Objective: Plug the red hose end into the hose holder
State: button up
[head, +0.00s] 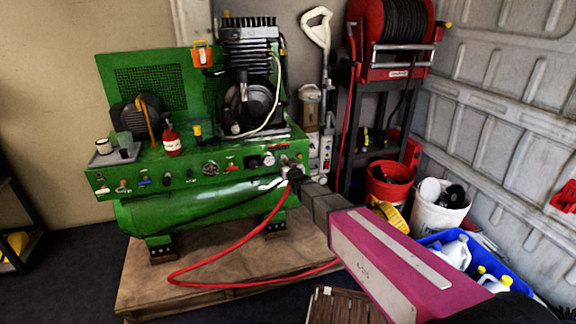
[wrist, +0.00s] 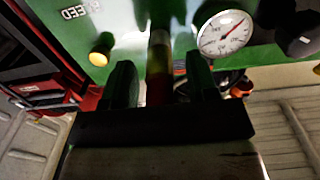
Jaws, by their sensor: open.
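The red hose (head: 232,246) hangs from the right end of the green compressor's panel (head: 225,165), beside my gripper (head: 291,175), and loops over the pallet. In the wrist view, a red and brass-coloured hose end (wrist: 159,65) stands between the two dark fingers of my gripper (wrist: 160,75). The fingers are open, one on each side of it. The hose end points at the green panel (wrist: 75,35) and appears to meet it. The hose holder is not clearly seen; the hose end covers that spot, and I cannot tell how deep it sits.
A white pressure gauge (wrist: 224,33) and a yellow knob (wrist: 101,50) are close to the fingers on the panel. The compressor stands on a wooden pallet (head: 150,285). A red bucket (head: 390,185), a white bucket (head: 437,212) and a blue crate (head: 515,290) stand at right.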

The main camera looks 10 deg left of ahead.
jog(key=shift+x, duration=1.05)
jog(key=shift+c, duration=0.3)
jog(key=shift+r, duration=0.1)
grip_shut()
jog(key=shift+s+d, duration=0.15)
jog(key=shift+s, duration=0.1)
jog(key=shift+f+v, duration=0.25)
jog(key=shift+v, duration=3)
jog(key=shift+r, duration=0.1)
